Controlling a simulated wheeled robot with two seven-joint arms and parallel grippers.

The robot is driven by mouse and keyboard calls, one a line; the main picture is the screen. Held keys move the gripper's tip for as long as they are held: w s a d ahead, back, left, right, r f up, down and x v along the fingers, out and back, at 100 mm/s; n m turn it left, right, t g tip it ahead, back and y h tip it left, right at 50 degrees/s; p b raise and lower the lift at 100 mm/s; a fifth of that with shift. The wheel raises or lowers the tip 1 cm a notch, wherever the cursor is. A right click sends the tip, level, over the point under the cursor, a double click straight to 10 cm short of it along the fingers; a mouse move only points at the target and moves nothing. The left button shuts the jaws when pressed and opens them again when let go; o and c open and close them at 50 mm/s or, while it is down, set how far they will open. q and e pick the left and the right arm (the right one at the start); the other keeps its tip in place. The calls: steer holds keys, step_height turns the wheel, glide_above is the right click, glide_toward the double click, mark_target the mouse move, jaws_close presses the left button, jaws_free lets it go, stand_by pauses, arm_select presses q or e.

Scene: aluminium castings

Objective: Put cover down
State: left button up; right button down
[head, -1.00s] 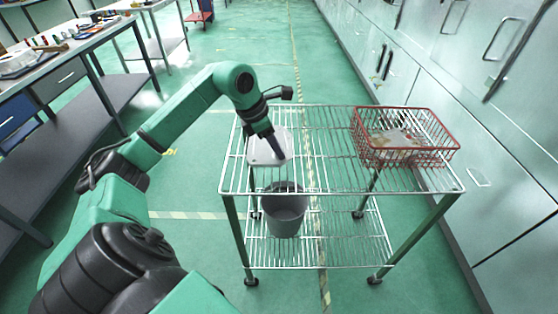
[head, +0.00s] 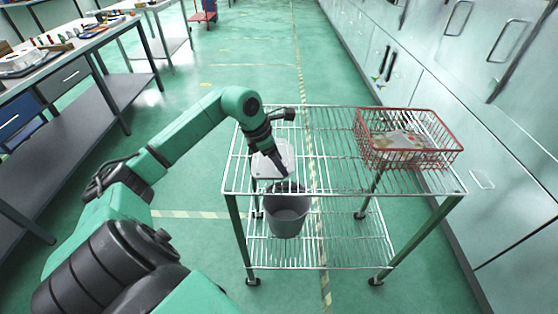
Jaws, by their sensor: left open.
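The cover (head: 267,166) is a pale grey-white, flat piece lying on the left part of the wire rack's top shelf (head: 320,180). My left gripper (head: 282,172) is open and sits over the cover's right side, pointing down; its fingers hide part of the cover. Whether the fingers touch the cover cannot be told. My right gripper is not in the head view.
A red wire basket (head: 447,160) with pale castings in it stands on the right of the top shelf. A grey bucket (head: 287,218) stands on the lower shelf (head: 340,253). The middle of the top shelf is clear. A workbench (head: 75,55) is at the left, cabinets (head: 480,110) at the right.

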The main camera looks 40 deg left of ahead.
arm_select(q)
steer(key=shift+r, duration=0.3)
steer(key=b+v, duration=0.2)
steer(key=v, duration=0.9)
steer(key=shift+r, duration=0.35)
steer(key=shift+s+a, duration=0.1)
